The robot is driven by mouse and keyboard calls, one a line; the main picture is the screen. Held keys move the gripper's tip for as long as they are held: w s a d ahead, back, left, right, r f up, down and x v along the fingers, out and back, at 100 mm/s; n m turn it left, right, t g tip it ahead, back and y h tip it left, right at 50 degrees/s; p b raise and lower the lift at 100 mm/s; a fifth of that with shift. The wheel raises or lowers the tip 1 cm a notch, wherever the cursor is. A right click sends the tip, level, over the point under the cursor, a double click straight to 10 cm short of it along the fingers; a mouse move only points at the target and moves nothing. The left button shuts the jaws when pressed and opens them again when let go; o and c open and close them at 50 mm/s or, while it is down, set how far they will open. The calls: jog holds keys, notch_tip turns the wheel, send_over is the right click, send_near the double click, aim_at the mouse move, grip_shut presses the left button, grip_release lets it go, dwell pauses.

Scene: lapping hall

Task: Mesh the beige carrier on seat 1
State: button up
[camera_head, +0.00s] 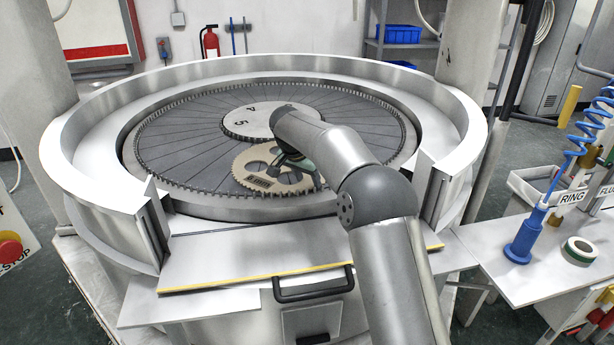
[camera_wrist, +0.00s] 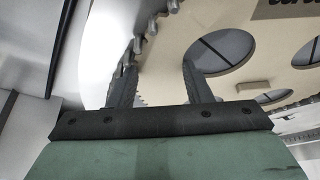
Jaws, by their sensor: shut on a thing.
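The beige carrier (camera_head: 247,158) is a flat toothed disc with several round holes and a dark printed label. It is over the front of the grey slotted lapping plate (camera_head: 185,135), beside the central disc (camera_head: 240,123), which shows the numerals 4 and 5. My gripper (camera_wrist: 158,70) is shut on the carrier's rim; one finger is outside the toothed edge and the other is in a hole. The carrier also shows in the wrist view (camera_wrist: 268,58). I cannot tell whether it rests on the plate or whether its teeth are engaged. My arm hides part of it; no numeral 1 is visible.
A toothed ring (camera_head: 150,180) surrounds the plate. A high metal wall (camera_head: 75,150) encloses it, with a gap at the front above a yellow-edged shelf (camera_head: 240,268). A side bench (camera_head: 520,280) at right holds a blue-hosed tool (camera_head: 525,240) and a tape roll (camera_head: 579,250).

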jog(key=o, duration=1.4)
jog(key=shift+o, duration=0.2)
jog(key=b+v, duration=0.1)
jog(key=v, duration=1.1)
jog(key=s+d+f+n+g, duration=0.1)
jog(key=s+d+f+n, duration=0.1)
jog(key=s+d, duration=0.6)
jog(key=s+d+f+n+g+y, duration=0.1)
jog(key=s+d+f+n, duration=0.2)
jog(key=s, duration=0.9)
jog(key=s+d+f, duration=0.2)
jog(key=s+d, duration=0.5)
jog(key=s, duration=0.3)
jog(key=s+d+f+n+g+y, duration=0.1)
jog(key=s+f, duration=0.7)
jog(key=s, duration=0.4)
jog(key=shift+s+d+y, duration=0.2)
jog(key=shift+d+y, duration=0.1)
jog(key=shift+f+n, duration=0.1)
jog(key=shift+n, duration=0.2)
